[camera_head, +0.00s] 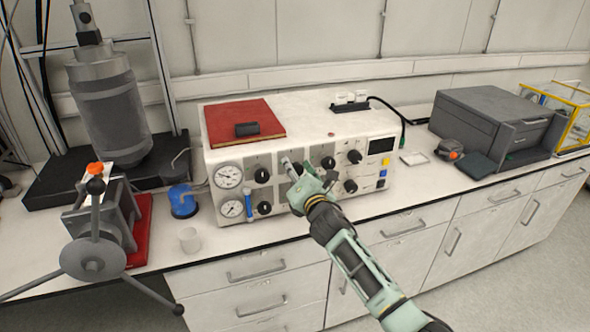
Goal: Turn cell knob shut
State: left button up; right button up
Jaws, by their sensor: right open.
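The white control box (232,158) stands on the bench with its front panel facing me. The panel carries several black knobs: two beside the gauges at left, an upper one (262,175) and a lower one (264,208), and others at right, such as one (354,156) left of the dark display and one (350,186) lower down. The labels are too small to read, so I cannot tell which is the cell knob. My right gripper (291,167) is open in front of the panel's middle, its fingers toward the panel. It hides part of the panel behind it; contact cannot be told. My left gripper is out of view.
Two round gauges (228,176) sit at the panel's left. A red book (244,122) lies on the box. A reactor (112,112), a spoked handwheel (93,259), a blue-based item (183,200) and a white cup (189,240) stand left. A grey case (495,125) stands right.

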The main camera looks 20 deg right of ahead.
jog(key=shift+r, duration=0.1)
jog(key=c, duration=1)
